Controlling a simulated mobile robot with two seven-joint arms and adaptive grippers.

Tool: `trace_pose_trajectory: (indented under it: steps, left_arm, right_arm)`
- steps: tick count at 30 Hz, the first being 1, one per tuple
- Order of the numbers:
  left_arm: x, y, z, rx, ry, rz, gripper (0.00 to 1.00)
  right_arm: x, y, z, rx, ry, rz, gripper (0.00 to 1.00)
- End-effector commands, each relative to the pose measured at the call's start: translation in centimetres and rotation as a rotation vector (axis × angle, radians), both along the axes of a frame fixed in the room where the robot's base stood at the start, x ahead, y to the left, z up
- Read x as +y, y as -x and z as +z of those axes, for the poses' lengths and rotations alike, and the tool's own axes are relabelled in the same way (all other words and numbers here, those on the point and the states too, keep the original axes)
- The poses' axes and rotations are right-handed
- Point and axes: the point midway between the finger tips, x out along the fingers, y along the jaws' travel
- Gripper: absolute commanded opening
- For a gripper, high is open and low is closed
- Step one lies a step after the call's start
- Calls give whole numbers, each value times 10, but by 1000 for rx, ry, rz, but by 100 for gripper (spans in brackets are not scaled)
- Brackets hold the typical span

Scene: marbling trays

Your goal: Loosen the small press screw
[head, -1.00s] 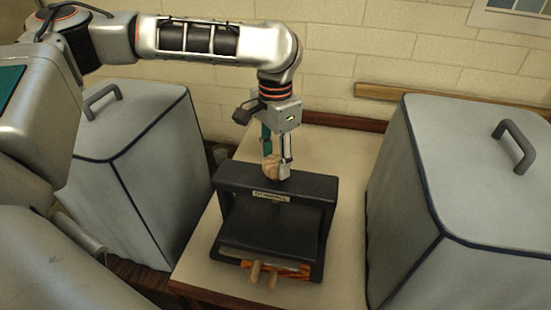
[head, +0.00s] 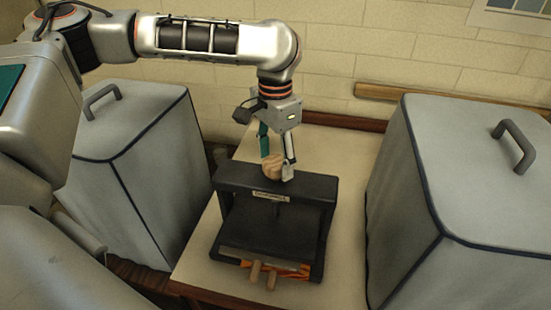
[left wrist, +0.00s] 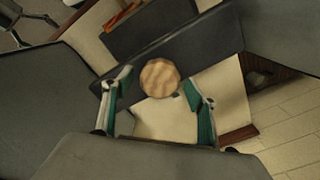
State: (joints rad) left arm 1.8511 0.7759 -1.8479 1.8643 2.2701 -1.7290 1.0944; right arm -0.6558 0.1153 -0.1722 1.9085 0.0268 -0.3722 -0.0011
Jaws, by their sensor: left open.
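The small press (head: 320,190) is a dark frame with a label on its top bar, standing on the table. Its screw has a round wooden knob (head: 272,167) on top of the bar; the knob also shows in the left wrist view (left wrist: 160,77). My left gripper (head: 275,163) points down at the knob from above. Its two fingers (left wrist: 155,104) are open, one on each side of the knob, with gaps showing in the left wrist view. I cannot tell whether either finger touches it.
Grey covered boxes with handles stand on the left (head: 150,150) and right (head: 450,200) of the pale table (head: 345,250). A brick wall is behind. Table surface beside the press is clear.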

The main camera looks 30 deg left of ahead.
Motion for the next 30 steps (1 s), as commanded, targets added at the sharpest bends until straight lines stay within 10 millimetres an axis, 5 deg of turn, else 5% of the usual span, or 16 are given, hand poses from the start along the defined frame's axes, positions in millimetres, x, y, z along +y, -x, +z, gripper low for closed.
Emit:
trace_pose_trajectory:
  steps: [18,30]
  left_arm:
    - [0,-1,105,-3,1,1,58]
    - [0,0,118,-1,0,0,58]
  right_arm:
    - [-1,-1,1,-3,3,2,100]
    - [-1,-1,1,-3,3,2,100]
